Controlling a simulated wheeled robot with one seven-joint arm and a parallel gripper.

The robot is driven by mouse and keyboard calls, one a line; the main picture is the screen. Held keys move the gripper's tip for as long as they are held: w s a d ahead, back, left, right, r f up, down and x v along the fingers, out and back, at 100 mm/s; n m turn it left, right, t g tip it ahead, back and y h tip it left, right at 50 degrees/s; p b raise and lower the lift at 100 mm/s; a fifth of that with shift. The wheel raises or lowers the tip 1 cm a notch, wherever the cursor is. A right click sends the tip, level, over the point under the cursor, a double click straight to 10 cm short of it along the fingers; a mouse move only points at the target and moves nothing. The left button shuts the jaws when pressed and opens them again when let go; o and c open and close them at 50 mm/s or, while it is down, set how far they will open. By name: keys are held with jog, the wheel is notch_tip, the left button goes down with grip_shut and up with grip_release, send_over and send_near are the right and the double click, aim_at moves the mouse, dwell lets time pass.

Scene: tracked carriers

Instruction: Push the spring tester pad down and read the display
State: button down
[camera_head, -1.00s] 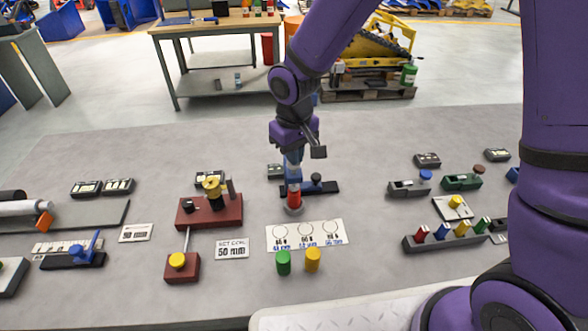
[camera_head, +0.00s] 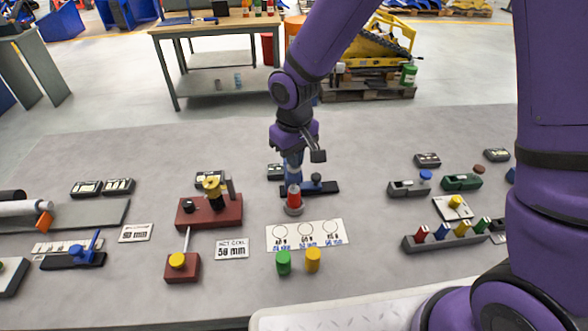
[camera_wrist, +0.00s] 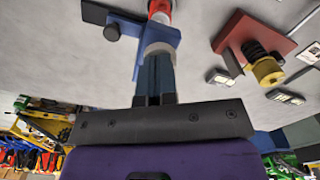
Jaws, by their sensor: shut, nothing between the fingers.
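A pale pad sits at the cylinder's top. In the wrist view, the fingertips (camera_wrist: 156,55) meet or nearly meet the pale pad (camera_wrist: 159,47) beside the blue bracket (camera_wrist: 150,27); contact is not certain. A small dark display (camera_head: 276,172) lies behind the tester; its reading is too small to make out.
A white card (camera_head: 306,248) with three circles lies in front, with a green cylinder (camera_head: 284,262) and a yellow cylinder (camera_head: 313,260) near it. A dark red fixture (camera_head: 228,218) stands left. A rack of coloured pegs (camera_head: 440,240) stands right.

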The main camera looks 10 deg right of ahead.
jog(key=shift+f, duration=0.6)
dwell(0.4)
jog(key=shift+r, duration=0.1)
dwell(0.4)
jog(key=shift+r, duration=3.3)
jog(key=shift+d+r, duration=0.1)
jog(key=s+d+r+m+t, duration=0.2)
jog(key=s+d+r, duration=0.4)
jog(key=d+r, duration=0.3)
jog(key=s+d+r+m+t, duration=0.2)
jog(key=s+d+r, duration=0.3)
jog(key=d+r, duration=0.5)
jog(key=s+d+r+m+t, duration=0.1)
jog(key=s+d, duration=0.3)
jog(key=s, duration=0.5)
jog(key=shift+d+r+m, duration=0.4)
jog(key=shift+r+m, duration=0.1)
jog(key=shift+r, duration=0.15)
